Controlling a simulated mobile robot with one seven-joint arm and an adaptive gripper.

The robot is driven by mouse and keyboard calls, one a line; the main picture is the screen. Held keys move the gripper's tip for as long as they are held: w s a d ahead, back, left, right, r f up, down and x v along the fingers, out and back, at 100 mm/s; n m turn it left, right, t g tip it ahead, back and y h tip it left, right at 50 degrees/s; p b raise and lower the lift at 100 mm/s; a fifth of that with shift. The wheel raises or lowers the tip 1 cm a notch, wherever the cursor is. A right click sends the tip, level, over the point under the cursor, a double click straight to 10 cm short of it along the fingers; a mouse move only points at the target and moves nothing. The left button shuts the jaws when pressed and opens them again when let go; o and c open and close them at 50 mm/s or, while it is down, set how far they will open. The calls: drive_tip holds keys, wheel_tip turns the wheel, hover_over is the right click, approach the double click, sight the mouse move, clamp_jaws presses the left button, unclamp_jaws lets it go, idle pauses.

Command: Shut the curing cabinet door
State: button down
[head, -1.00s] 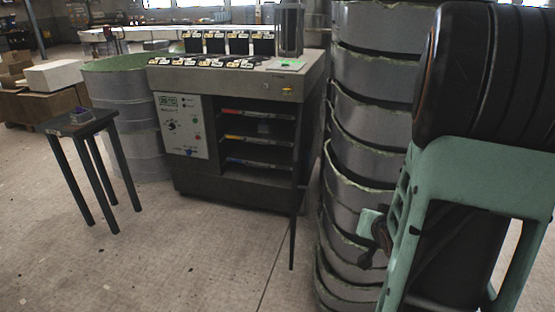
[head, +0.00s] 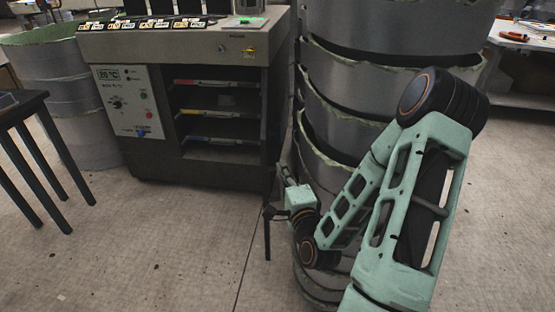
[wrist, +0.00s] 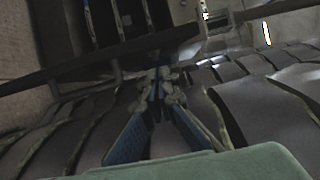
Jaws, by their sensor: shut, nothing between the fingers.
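The curing cabinet (head: 228,178) stands left of centre in the head view, with its shelves exposed. Its door (head: 268,235) is open, swung out towards me and seen almost edge-on as a thin dark upright strip at the cabinet's right side. In the wrist view the door (wrist: 95,62) is a long dark bar crossing the upper part. My gripper (head: 271,212) is close to the door, on its right side. In the wrist view my gripper (wrist: 157,82) is shut and empty, its tips just by the bar. I cannot tell whether they touch it.
Tall stacked grey moulds (head: 345,95) stand right beside the cabinet, close behind my arm; they also fill the lower wrist view (wrist: 265,110). A dark stool (head: 30,108) stands at the left. The floor in front of the cabinet is clear.

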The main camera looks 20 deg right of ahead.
drive_tip(key=w+d+b, duration=0.1)
drive_tip(key=w+b, duration=0.3)
drive_tip(key=w, duration=0.5)
drive_tip(key=shift+w+d, duration=0.25)
drive_tip(key=shift+d, duration=0.1)
drive_tip(key=shift+a, duration=0.1)
